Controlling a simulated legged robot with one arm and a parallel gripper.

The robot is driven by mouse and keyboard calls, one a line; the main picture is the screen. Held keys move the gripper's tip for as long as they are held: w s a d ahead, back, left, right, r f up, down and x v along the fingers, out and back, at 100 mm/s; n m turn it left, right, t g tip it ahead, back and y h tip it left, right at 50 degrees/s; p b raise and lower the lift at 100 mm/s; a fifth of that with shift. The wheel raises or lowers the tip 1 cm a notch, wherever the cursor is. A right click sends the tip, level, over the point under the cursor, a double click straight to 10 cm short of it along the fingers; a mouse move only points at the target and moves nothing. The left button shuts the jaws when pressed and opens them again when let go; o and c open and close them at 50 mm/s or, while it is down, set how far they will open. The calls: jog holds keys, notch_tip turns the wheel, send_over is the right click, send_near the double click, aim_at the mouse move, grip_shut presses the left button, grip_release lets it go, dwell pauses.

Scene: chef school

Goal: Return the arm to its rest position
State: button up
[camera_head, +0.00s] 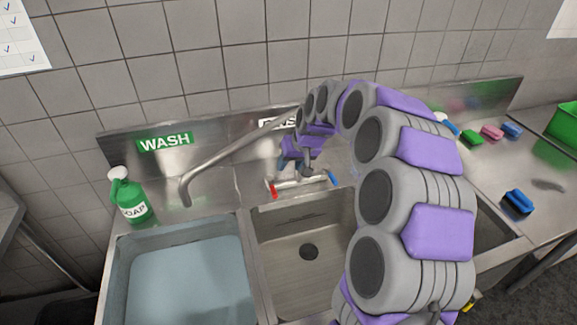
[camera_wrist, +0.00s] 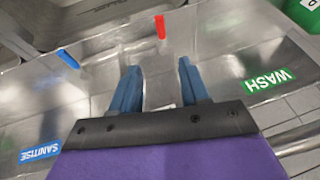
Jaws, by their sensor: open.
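My arm (camera_head: 375,195) rises from the lower right of the head view and arches over the sinks, bending back down near the rear wall. My gripper (camera_head: 284,163) hangs just above the tap base and is partly hidden by my own arm. In the wrist view its two blue fingers (camera_wrist: 159,80) are apart, with nothing between them. The tap's red handle (camera_wrist: 160,27) and blue handle (camera_wrist: 68,58) show beyond the fingers, apart from them. In the head view the red handle (camera_head: 273,189) and blue handle (camera_head: 332,178) sit below the gripper.
The tap spout (camera_head: 225,160) reaches left. A water-filled basin (camera_head: 190,285) is at left, and an empty middle sink (camera_head: 290,275) is beside it. A green soap bottle (camera_head: 131,200) stands at the back left. A blue brush (camera_head: 517,204) and several sponges (camera_head: 491,132) lie on the right counter.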

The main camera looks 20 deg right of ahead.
jog(key=s+a+r+n+g, duration=0.15)
jog(key=s+a, duration=0.25)
jog(key=s, duration=0.5)
jog(key=s+a+r+g, duration=0.1)
jog(key=s+a+r, duration=0.15)
jog(key=s, duration=0.75)
jog(key=s+f+m+g+h, duration=0.1)
jog(key=s+f+g+h, duration=0.1)
jog(key=s, duration=2.3)
jog(key=shift+s+d+f+g, duration=0.3)
jog(key=shift+s+g, duration=0.1)
jog(key=shift+g, duration=0.45)
